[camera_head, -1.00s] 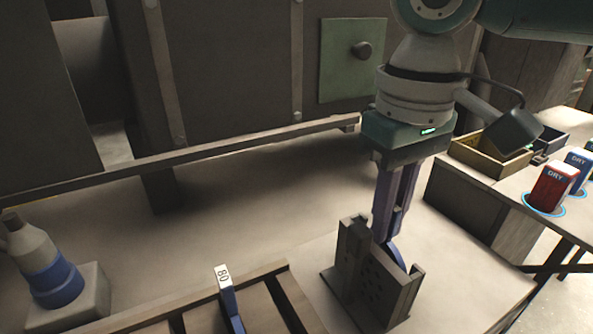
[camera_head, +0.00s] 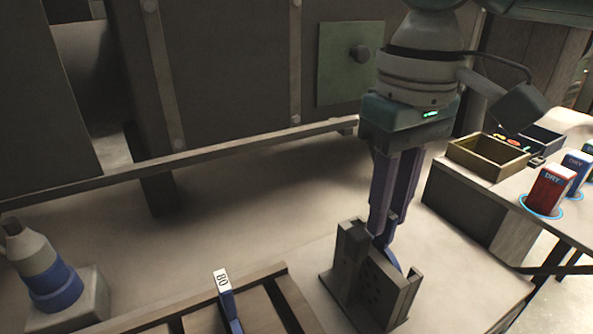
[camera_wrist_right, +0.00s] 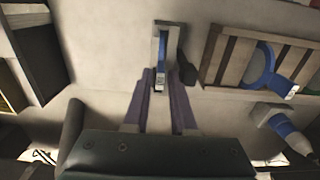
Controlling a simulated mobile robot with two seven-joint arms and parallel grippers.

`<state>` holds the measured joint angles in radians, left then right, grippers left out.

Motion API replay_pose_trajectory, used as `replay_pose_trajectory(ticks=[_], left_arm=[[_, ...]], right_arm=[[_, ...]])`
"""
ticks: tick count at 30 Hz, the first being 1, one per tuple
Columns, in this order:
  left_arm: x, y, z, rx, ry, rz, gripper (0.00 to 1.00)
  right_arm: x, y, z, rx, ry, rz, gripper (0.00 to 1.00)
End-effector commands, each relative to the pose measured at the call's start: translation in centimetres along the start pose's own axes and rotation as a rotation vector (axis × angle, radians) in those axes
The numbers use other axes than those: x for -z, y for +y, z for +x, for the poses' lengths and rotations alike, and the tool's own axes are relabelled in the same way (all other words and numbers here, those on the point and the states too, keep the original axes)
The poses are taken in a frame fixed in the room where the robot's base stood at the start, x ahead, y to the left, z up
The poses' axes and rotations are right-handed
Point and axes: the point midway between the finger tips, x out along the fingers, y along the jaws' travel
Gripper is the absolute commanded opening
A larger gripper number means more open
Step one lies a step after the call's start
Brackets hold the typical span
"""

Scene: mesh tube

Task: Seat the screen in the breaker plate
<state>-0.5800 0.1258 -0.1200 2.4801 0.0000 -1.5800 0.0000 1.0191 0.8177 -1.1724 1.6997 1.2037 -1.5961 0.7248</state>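The breaker plate (camera_head: 358,275) is a dark upright holder with small holes, standing on the bench in the head view and at top centre in the wrist view (camera_wrist_right: 168,27). A blue-rimmed screen (camera_head: 390,260) stands in its slot, partly hidden by the plate walls; its rim and pale tag also show in the wrist view (camera_wrist_right: 159,68). My right gripper (camera_head: 388,235) is above the plate, its purple fingers open on either side of the screen's tag in the wrist view (camera_wrist_right: 160,78). How deep the screen sits cannot be told. My left gripper is not in view.
Another blue screen tagged 80 (camera_head: 226,300) stands in a slatted wooden rack (camera_head: 277,268). A blue-banded bottle-like thing (camera_head: 45,275) stands on a block at left. A yellow bin (camera_head: 487,157) and a red DRY box (camera_head: 550,189) are at right. A rail (camera_head: 200,155) runs behind.

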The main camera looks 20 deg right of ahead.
Motion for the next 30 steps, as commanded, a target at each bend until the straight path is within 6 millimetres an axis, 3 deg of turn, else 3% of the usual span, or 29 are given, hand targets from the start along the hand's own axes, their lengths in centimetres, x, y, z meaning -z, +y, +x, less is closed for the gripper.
replay_pose_trajectory(ticks=[3,9,16,20,27,30], left_arm=[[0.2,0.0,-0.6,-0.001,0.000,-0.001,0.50],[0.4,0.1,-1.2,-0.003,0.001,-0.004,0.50],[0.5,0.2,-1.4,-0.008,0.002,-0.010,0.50],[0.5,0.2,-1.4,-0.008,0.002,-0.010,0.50],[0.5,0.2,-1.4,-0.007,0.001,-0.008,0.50],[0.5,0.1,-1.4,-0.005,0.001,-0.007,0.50]], right_arm=[[0.1,0.0,-3.1,0.001,0.006,-0.001,0.24],[0.1,0.0,-7.3,0.001,0.004,0.000,0.24],[0.0,-0.2,-9.4,0.003,0.002,-0.009,0.24],[-0.5,-2.2,-7.4,0.023,0.015,-0.096,0.24],[-3.5,-10.3,-0.8,0.174,0.161,-0.342,0.24],[-5.1,-12.4,0.9,0.231,0.242,-0.359,0.24]])
